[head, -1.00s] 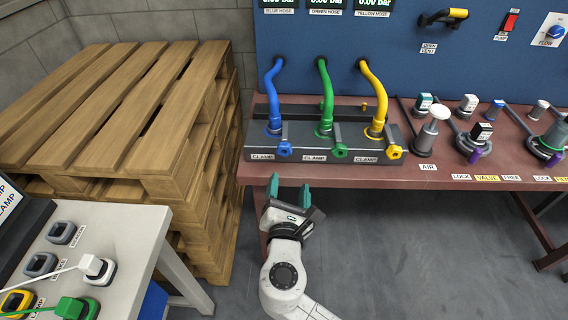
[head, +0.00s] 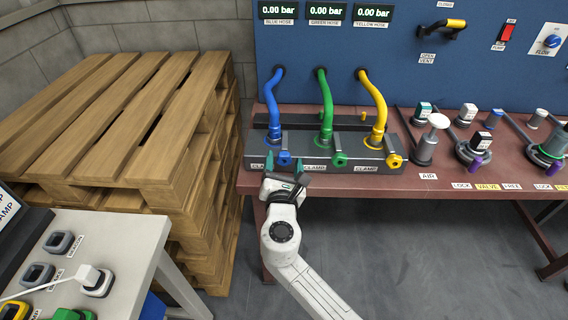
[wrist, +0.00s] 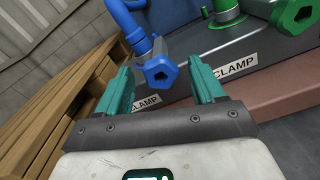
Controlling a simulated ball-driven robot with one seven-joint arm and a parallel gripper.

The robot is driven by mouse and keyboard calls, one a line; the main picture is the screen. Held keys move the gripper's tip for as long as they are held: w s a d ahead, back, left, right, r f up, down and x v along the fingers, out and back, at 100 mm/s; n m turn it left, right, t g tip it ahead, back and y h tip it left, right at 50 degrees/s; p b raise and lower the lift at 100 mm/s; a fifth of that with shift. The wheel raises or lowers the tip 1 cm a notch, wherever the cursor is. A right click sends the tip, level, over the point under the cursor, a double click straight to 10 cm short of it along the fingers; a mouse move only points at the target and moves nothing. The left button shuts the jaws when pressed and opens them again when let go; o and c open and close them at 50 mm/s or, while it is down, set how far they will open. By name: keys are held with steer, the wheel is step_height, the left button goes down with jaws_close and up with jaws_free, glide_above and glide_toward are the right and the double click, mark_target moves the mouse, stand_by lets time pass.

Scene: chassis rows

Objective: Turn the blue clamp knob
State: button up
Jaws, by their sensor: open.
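The blue clamp knob (head: 284,158) sits on the front of the dark clamp block (head: 352,163), below the blue hose (head: 272,104). In the wrist view the blue knob (wrist: 161,73) is a lobed blue piece with a dark socket in its face, just beyond and between my fingertips. My gripper (head: 287,172) is open, with its teal fingers pointing at the knob. In the wrist view my gripper (wrist: 163,85) has one finger on each side of the knob's line. I see no clear contact. A CLAMP label partly shows behind the fingers.
The green knob (head: 339,159) and yellow knob (head: 394,160) are in line to the right. A stack of wooden pallets (head: 130,110) stands close on the left. A grey side table (head: 125,235) is at lower left. Gauges above the hoses read 0.00 bar.

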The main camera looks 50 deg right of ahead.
steer(key=c, duration=1.1)
steer(key=shift+o, duration=0.2)
